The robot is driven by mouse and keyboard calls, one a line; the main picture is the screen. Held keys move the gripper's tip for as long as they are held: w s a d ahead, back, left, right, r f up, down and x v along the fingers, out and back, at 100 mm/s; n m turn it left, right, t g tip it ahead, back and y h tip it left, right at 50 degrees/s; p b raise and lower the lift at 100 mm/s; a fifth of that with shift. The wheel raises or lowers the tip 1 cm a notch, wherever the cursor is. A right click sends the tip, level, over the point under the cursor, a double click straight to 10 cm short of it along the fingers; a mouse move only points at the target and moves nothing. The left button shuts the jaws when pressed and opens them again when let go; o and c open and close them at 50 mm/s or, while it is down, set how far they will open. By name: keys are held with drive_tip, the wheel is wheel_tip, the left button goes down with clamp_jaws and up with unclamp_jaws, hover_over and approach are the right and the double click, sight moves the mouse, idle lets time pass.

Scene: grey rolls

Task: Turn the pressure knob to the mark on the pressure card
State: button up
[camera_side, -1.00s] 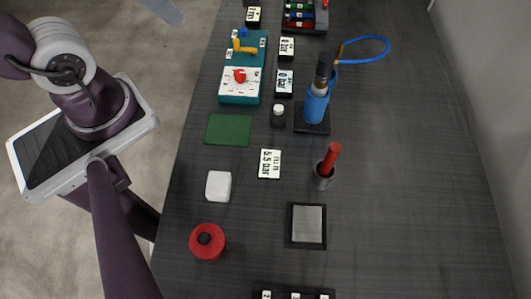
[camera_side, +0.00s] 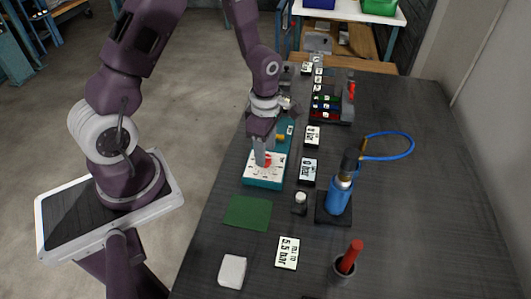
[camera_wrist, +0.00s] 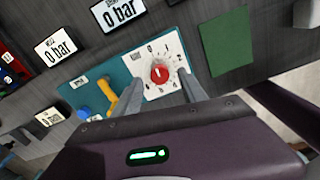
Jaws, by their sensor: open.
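The red pressure knob (camera_wrist: 160,73) sits on a white numbered dial (camera_wrist: 146,56) at one end of a teal panel (camera_wrist: 78,92). It also shows in the side view (camera_side: 268,160), partly behind my fingers. My gripper (camera_wrist: 157,90) is open, its fingers to either side of the knob in the wrist view. I cannot tell whether they touch it. In the side view my gripper (camera_side: 262,156) points down over the dial. A white card reading 5.5 bar (camera_side: 287,253) lies on the table nearer the camera. The knob's exact setting is too small to read.
An orange lever (camera_wrist: 107,98) and a blue knob (camera_wrist: 84,113) share the panel. Cards reading 0 bar (camera_side: 309,172) lie beside it. A blue bottle (camera_side: 338,196) with a hose stands right. A green mat (camera_side: 247,213) lies flat in front.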

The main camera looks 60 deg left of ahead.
drive_tip(key=shift+f, duration=0.95)
drive_tip(key=shift+c, duration=0.3)
clamp_jaws()
drive_tip(key=shift+m, duration=0.3)
